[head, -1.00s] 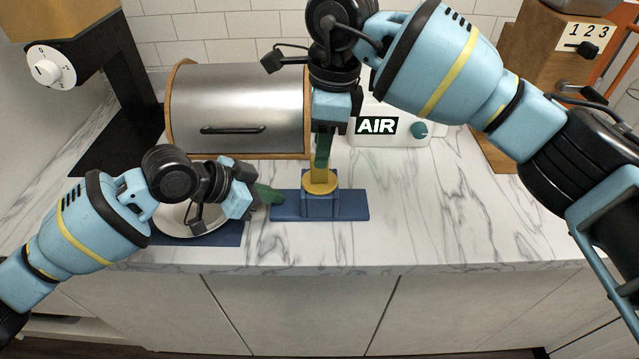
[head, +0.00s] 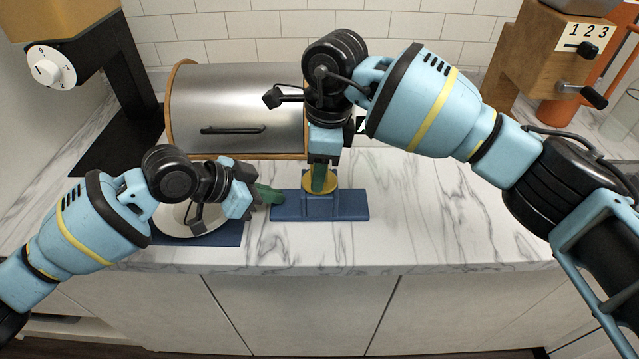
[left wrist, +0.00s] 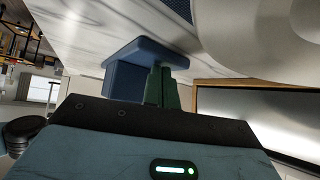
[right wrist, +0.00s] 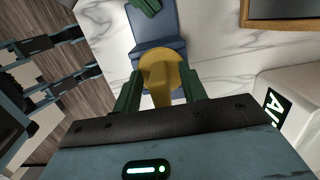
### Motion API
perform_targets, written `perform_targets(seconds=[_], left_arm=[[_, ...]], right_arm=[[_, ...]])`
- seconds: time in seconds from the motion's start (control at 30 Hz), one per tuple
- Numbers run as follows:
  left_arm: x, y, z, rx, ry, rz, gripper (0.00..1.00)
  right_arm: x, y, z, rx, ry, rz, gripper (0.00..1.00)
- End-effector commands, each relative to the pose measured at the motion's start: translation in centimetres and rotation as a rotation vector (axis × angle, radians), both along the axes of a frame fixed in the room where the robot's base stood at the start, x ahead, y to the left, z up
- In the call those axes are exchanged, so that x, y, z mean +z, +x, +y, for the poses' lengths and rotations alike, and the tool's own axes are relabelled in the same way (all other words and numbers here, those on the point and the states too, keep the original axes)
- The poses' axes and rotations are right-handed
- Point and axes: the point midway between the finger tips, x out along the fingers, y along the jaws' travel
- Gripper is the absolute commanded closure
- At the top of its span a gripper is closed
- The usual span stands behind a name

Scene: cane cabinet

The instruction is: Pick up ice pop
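The yellow ice pop (head: 307,184) stands upright in a blue holder (head: 350,205) on the marble counter, its round cap below and a narrow stick up. In the right wrist view, the ice pop (right wrist: 163,72) lies between the green fingers of my right gripper (right wrist: 160,90), which are apart on either side of the stick. In the head view, my right gripper (head: 319,180) points down over it and hides most of the stick. My left gripper (head: 268,194) is left of the holder, its fingers together with nothing seen between them; they also show in the left wrist view (left wrist: 162,88).
A steel and wood bread box (head: 235,100) stands behind the holder. A white dish (head: 180,222) on a blue mat (head: 228,236) lies under my left arm. A white AIR box (right wrist: 290,105) is behind my right arm. The counter's right front (head: 470,225) is clear.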

Motion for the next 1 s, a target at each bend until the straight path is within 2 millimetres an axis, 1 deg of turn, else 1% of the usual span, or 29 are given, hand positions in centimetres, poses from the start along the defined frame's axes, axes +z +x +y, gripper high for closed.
perform_targets(seconds=[0.03, 0.3, 0.33, 0.57, 0.67, 0.77, 1.0], left_arm=[[-0.3, -0.1, 0.1, 0.0, 0.004, 0.006, 1.0], [-0.4, -0.1, 0.1, 0.0, 0.004, 0.006, 1.0], [-0.4, -0.1, 0.1, 0.0, 0.004, 0.006, 1.0], [-0.4, -0.1, 0.1, 0.0, 0.004, 0.006, 1.0], [-0.4, -0.1, 0.1, 0.0, 0.004, 0.006, 1.0], [-0.4, -0.1, 0.1, 0.0, 0.004, 0.006, 1.0], [-0.4, -0.1, 0.1, 0.0, 0.004, 0.006, 1.0]], right_arm=[[0.0, 0.0, 0.0, 0.0, 0.0, 0.001, 0.63], [0.0, 0.0, 0.0, 0.0, 0.0, 0.001, 0.99], [0.0, 0.0, 0.0, 0.0, 0.0, 0.001, 1.0], [0.0, 0.0, 0.0, 0.0, 0.0, 0.0, 1.0], [0.5, 0.0, 0.0, 0.0, 0.001, -0.001, 1.0], [1.6, 0.1, 0.0, 0.0, 0.002, -0.004, 1.0], [6.1, 0.1, 0.0, 0.0, 0.001, -0.004, 1.0]])
